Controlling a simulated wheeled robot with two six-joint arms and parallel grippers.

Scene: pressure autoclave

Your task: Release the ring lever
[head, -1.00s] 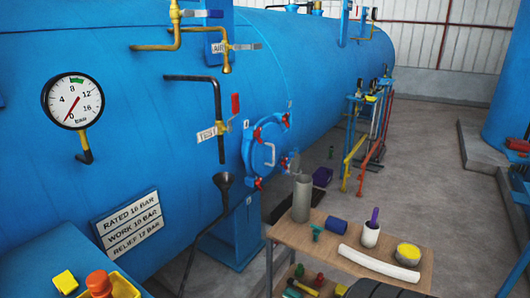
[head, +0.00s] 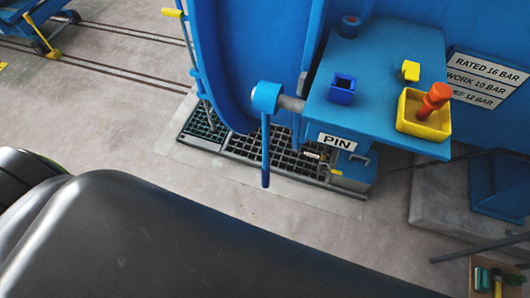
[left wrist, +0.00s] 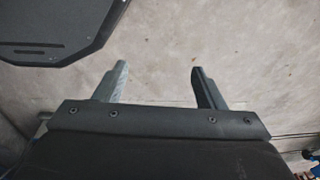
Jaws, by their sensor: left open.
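The ring lever, a blue handle (head: 266,150) on a round blue hub (head: 266,97), hangs down at the left side of a blue shelf beside the autoclave's large blue ring (head: 222,80). A grey shaft joins the hub toward the shelf. In the left wrist view my left gripper (left wrist: 158,80) is open and empty over bare concrete floor, its two fingers apart. The lever does not show in that view. A dark arm of mine fills the lower left of the head view, with no gripper visible there. My right gripper is not in view.
The blue shelf (head: 378,62) carries a small blue block (head: 342,88), a yellow block (head: 410,71) and a yellow tray (head: 408,124) with an orange-red knob. A PIN label (head: 337,141) is on its front. A floor grate (head: 262,150) lies below. Open floor is at left.

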